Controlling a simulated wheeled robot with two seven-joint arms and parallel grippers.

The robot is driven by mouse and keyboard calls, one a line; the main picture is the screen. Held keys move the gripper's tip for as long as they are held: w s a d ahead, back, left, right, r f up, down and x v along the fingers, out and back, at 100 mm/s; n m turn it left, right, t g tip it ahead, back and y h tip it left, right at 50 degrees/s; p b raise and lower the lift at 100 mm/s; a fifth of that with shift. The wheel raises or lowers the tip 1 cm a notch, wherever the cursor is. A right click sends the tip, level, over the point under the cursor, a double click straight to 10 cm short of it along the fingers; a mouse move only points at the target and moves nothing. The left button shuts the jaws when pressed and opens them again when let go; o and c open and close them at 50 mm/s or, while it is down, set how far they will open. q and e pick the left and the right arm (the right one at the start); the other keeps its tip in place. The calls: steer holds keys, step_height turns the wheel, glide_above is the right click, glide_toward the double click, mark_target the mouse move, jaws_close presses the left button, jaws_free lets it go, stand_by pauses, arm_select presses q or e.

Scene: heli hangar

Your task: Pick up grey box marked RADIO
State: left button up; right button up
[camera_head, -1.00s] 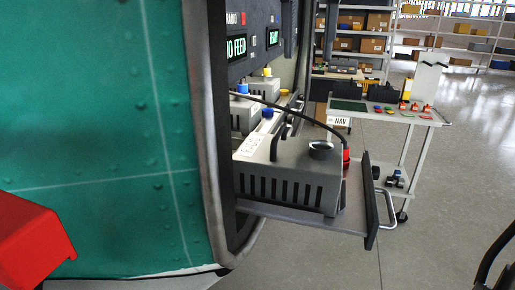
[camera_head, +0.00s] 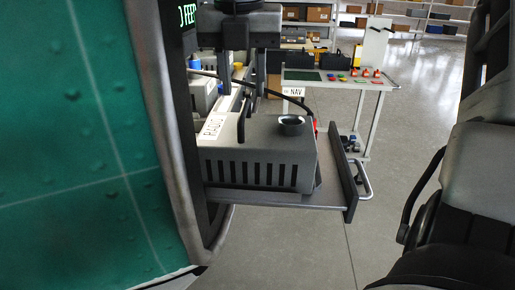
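The grey box marked RADIO (camera_head: 262,150) sits on a pulled-out shelf (camera_head: 275,199) in the opening of the green hull. It has dark slots on its front, a white label on top, a dark carrying handle (camera_head: 241,128) and a round dark knob (camera_head: 291,125). My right gripper (camera_head: 243,84) hangs above and behind the box's handle, fingers pointing down. Its fingers are apart with nothing visible between them. It does not appear to touch the box. My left gripper is not in view.
A black cable (camera_head: 270,91) arches over the box towards its right side. The green riveted hull (camera_head: 75,130) fills the left. A shelf handle (camera_head: 362,180) sticks out at right. Behind stands a trolley (camera_head: 345,84) with a NAV sign. Open floor lies to the right.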

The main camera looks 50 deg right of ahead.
mark_target(244, 106)
steer(key=f, duration=0.4)
steer(key=shift+w+d+f, duration=0.15)
steer(key=shift+w+d, duration=0.2)
steer(key=shift+d, duration=0.05)
jaws_close()
stand_by(0.9)
steer(key=shift+w, duration=0.1)
